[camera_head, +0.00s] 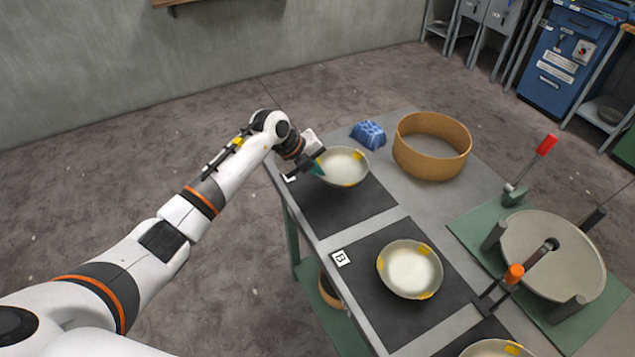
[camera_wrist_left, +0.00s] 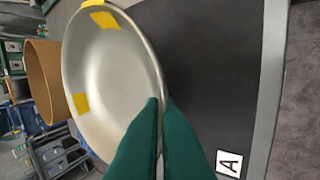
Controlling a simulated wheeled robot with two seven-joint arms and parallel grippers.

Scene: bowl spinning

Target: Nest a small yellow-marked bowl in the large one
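A metal bowl with yellow marks (camera_head: 343,167) is at the far dark mat, marked A in the left wrist view. My left gripper (camera_head: 318,168) is at its left rim. In the left wrist view the green fingers (camera_wrist_left: 160,125) are closed on the rim of this bowl (camera_wrist_left: 110,75), one on each side. Whether the bowl is lifted off the mat is hard to tell. A second yellow-marked bowl (camera_head: 409,269) sits on the mat marked B. A third yellow-marked bowl (camera_head: 496,349) is cut off at the bottom edge. My right gripper is not in view.
A tan round hoop (camera_head: 432,147) and a blue block (camera_head: 368,134) stand at the back of the table. On the right, a round plate fixture (camera_head: 553,255) with posts, a red-handled lever (camera_head: 545,146) and an orange-knobbed clamp (camera_head: 514,274) sits on a green base.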

